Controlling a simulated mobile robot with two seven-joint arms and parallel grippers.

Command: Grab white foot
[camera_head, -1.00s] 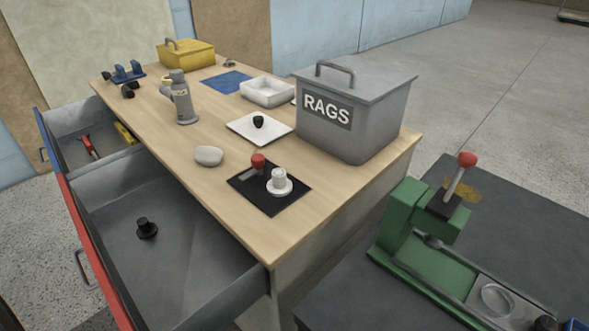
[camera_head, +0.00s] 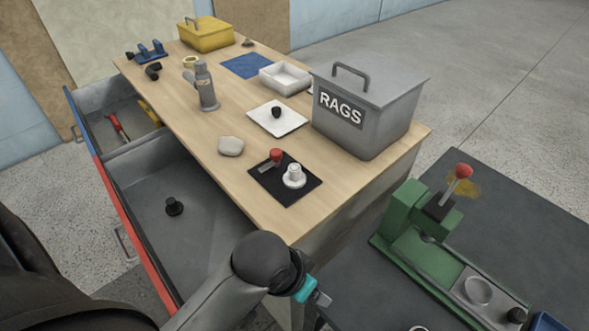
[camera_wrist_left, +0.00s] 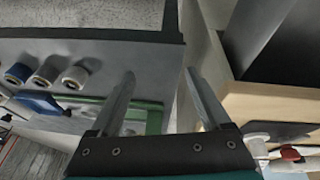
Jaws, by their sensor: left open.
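The white foot (camera_head: 294,177), a small round white piece with a wide base and narrower top, stands upright on a black mat (camera_head: 288,198) at the near end of the wooden workbench. A red-knobbed piece (camera_head: 276,156) stands beside it on the mat. My left gripper (camera_head: 320,298) is beyond the bench's near corner, closer to the camera than the foot and apart from it. In the left wrist view its two fingers (camera_wrist_left: 157,90) are spread with nothing between them. White and red pieces show at that view's lower right, partly cut off. My right gripper is out of view.
A grey RAGS bin (camera_head: 370,130) stands behind the mat. A pale stone-like lump (camera_head: 231,146) and a white plate (camera_head: 290,121) are nearby. An open drawer (camera_head: 205,235) juts out left. A green press (camera_head: 425,245) stands on the dark table (camera_head: 540,215) at right.

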